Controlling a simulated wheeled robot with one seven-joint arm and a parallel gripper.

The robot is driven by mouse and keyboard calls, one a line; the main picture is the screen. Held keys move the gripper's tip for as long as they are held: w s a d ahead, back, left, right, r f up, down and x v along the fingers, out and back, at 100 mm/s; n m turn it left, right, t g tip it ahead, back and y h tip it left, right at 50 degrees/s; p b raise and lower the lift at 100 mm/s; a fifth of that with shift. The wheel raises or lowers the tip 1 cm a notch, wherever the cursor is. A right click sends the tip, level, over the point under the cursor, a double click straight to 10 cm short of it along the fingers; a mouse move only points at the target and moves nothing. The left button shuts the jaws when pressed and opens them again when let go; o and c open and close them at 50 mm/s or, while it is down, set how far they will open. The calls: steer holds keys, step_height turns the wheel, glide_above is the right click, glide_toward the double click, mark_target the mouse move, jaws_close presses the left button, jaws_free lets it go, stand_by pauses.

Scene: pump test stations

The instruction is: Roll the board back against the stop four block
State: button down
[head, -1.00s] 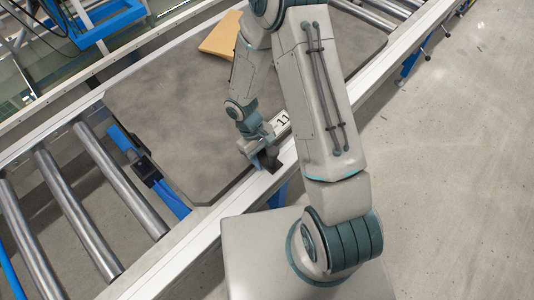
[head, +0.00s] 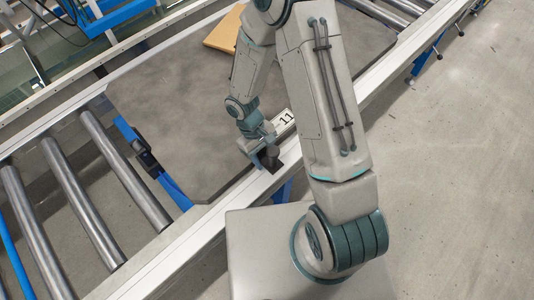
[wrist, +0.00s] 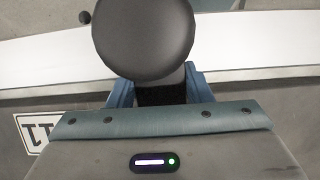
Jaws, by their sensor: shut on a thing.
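The board (head: 170,110) is a large dark grey slab lying flat on the roller conveyor. My gripper (head: 268,158) is at that near edge, beside the plate. In the wrist view, its blue fingers (wrist: 150,92) are shut on the stem of a dark round knob (wrist: 143,38). A black block (head: 146,160) sits on a blue bar just left of the board's left edge, apart from it. I see no number on this block.
Bare steel rollers (head: 123,170) lie left of the board, and more continue at the upper right. A pale rail (head: 180,243) runs along the near side. A tan piece (head: 225,30) lies at the board's far side. Open floor (head: 460,170) is at the right.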

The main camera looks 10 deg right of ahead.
steer(key=c, duration=1)
jaws_free()
steer(key=shift+s+a, duration=0.25)
steer(key=shift+a, duration=0.25)
steer(key=o, duration=0.4)
steer(key=shift+s+a, duration=0.15)
steer(key=shift+a, duration=0.1)
steer(key=shift+c, duration=0.2)
steer(key=shift+d, duration=0.25)
steer(key=shift+r, duration=0.1)
steer(key=shift+w+r, duration=0.25)
steer(key=p+v, duration=0.1)
steer(key=v, duration=1.2)
steer(key=shift+r, duration=0.1)
